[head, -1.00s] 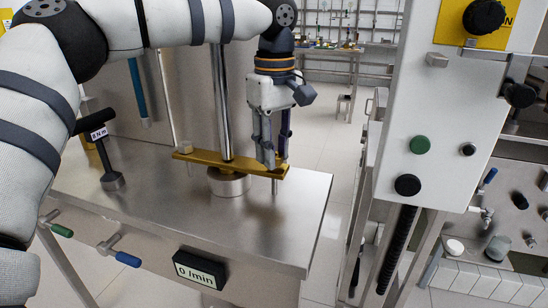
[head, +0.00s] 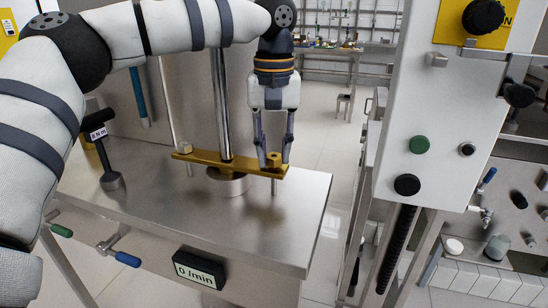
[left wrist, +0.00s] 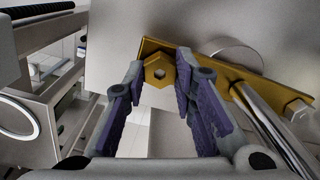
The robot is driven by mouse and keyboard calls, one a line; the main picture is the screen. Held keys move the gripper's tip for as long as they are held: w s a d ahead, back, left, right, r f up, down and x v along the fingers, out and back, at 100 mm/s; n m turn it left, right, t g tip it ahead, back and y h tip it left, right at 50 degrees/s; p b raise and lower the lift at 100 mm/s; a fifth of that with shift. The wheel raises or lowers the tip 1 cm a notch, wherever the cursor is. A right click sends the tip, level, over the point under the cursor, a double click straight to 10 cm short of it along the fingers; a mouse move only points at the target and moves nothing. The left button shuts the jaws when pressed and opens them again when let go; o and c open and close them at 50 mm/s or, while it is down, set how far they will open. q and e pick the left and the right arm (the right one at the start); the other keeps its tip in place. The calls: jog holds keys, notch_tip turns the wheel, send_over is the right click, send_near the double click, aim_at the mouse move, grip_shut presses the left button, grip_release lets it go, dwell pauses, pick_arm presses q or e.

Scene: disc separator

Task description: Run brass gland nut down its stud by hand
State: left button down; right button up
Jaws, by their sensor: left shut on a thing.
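The brass gland nut (head: 274,160) is at the right end of the flat brass bar (head: 205,160), around the stud (head: 275,185), whose lower part shows below the bar. My left gripper (head: 274,163) points straight down with one finger on each side of the nut, shut on it. The left wrist view shows the six-sided nut (left wrist: 159,73) between the fingertips, with a hole in its middle. Whether the nut touches the bar is not clear. My right gripper is not in view.
A shiny upright shaft (head: 221,100) passes by the bar's middle. A second nut (head: 186,148) sits at the bar's left end. A black-handled tool (head: 105,150) stands left on the steel bench top (head: 300,215). A white control panel (head: 430,110) stands right.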

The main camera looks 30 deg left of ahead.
pick_arm(q)
jog(key=shift+r+m, duration=0.3)
jog(key=shift+m, duration=0.6)
jog(key=m, duration=0.3)
jog(key=m, duration=0.3)
jog(key=shift+m, duration=0.4)
jog(key=m, duration=0.2)
jog(key=shift+m, duration=0.4)
